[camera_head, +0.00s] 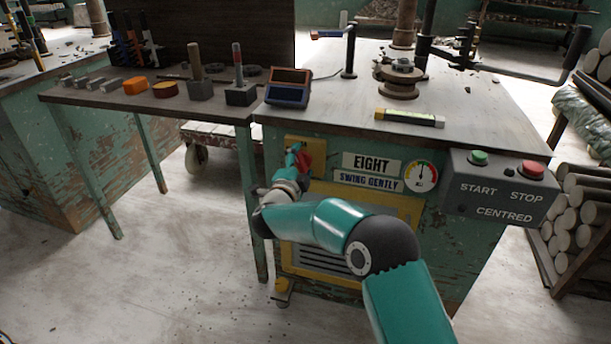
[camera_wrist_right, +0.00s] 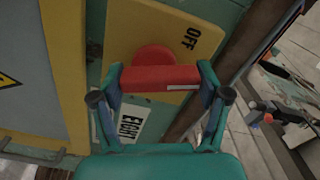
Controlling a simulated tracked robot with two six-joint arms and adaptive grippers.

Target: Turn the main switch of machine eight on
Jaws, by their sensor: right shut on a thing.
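The main switch is a red handle (camera_head: 305,161) on a yellow plate (camera_head: 291,142) on the front of the green machine, left of the EIGHT sign (camera_head: 371,163). In the right wrist view the red handle (camera_wrist_right: 160,79) lies crosswise, with a white mark at its right end. OFF is printed on the yellow plate (camera_wrist_right: 128,30), above and right of the handle. My right gripper (camera_head: 296,157) is shut on the handle, one finger at each end in the wrist view (camera_wrist_right: 161,88). Any ON label is hidden or out of view. My left gripper is not in view.
A grey box with START and STOP buttons (camera_head: 497,188) hangs at the machine's right corner. A dial gauge (camera_head: 420,176) sits beside the signs. A side table (camera_head: 165,107) with tools adjoins on the left. Logs (camera_head: 580,215) are stacked at right.

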